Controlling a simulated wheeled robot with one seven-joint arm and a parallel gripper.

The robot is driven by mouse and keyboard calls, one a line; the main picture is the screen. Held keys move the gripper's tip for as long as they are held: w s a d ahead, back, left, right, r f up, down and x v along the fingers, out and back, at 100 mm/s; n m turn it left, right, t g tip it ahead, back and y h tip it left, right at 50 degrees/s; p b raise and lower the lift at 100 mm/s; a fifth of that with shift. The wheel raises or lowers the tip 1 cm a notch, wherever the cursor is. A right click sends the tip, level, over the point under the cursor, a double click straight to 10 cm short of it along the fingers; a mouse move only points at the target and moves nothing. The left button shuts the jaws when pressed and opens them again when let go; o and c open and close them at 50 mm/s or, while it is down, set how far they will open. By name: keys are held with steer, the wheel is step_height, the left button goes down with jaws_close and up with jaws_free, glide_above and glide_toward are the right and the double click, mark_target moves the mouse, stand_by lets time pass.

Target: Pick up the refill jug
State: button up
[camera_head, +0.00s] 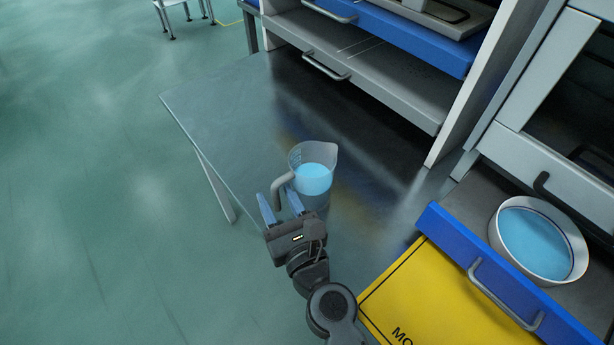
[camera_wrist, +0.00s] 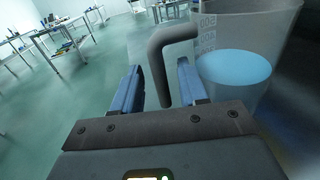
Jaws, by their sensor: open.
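The refill jug (camera_head: 313,178) is a clear, upright measuring jug with blue liquid in it and a grey handle on its left side. It stands on the dark metal table. My gripper (camera_head: 279,203) is open at the handle side of the jug. In the wrist view, the jug (camera_wrist: 237,75) is at the right, with printed marks on its wall. Its grey handle (camera_wrist: 157,70) shows between the two blue fingers of my gripper (camera_wrist: 160,88). I cannot tell whether either finger touches the handle.
The metal table (camera_head: 225,115) is clear to the left of the jug. At the right, an open blue-fronted drawer (camera_head: 500,265) holds a white bowl (camera_head: 497,228) of blue liquid. A yellow panel (camera_head: 415,300) lies below it. Shelves with a grey drawer (camera_head: 370,85) stand behind.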

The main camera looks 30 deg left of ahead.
steer(key=shift+w+a, duration=0.35)
steer(key=shift+a, duration=0.1)
steer(key=shift+f, duration=0.1)
steer(key=shift+c, duration=0.4)
jaws_close()
